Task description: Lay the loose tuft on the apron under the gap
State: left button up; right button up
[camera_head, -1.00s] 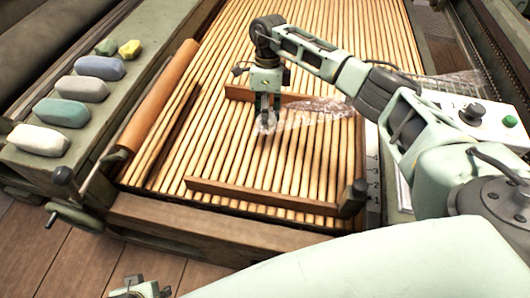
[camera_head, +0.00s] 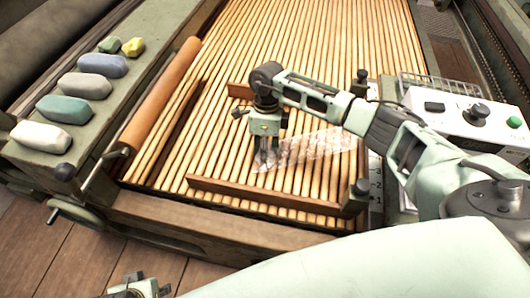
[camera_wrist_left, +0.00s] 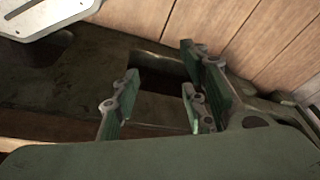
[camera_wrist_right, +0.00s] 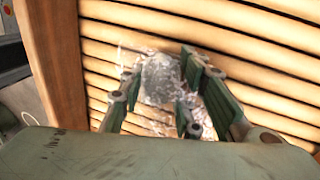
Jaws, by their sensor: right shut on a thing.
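The loose tuft (camera_head: 318,147) is a pale, translucent, wispy strip. My right gripper (camera_head: 265,160) is shut on its left end, and the rest trails to the right over the slats. In the right wrist view the tuft (camera_wrist_right: 160,80) shows bunched between the fingers (camera_wrist_right: 155,98). The apron (camera_head: 225,150) is a bed of pale wooden slats with dark grooves. I cannot tell whether the tuft touches the slats. I cannot clearly pick out the gap. My left gripper (camera_wrist_left: 158,95) is open and empty, low by the machine's front; its top shows in the head view (camera_head: 145,288).
A brown bar (camera_head: 260,195) crosses the apron in front of the gripper; another (camera_head: 238,91) lies behind it. An orange roller (camera_head: 160,95) runs along the left. Several coloured blocks (camera_head: 80,85) sit on the left ledge. A control box (camera_head: 465,115) stands at right.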

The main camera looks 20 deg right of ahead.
jog(key=shift+f, duration=0.1)
jog(key=o, duration=0.9)
jog(key=shift+c, duration=0.2)
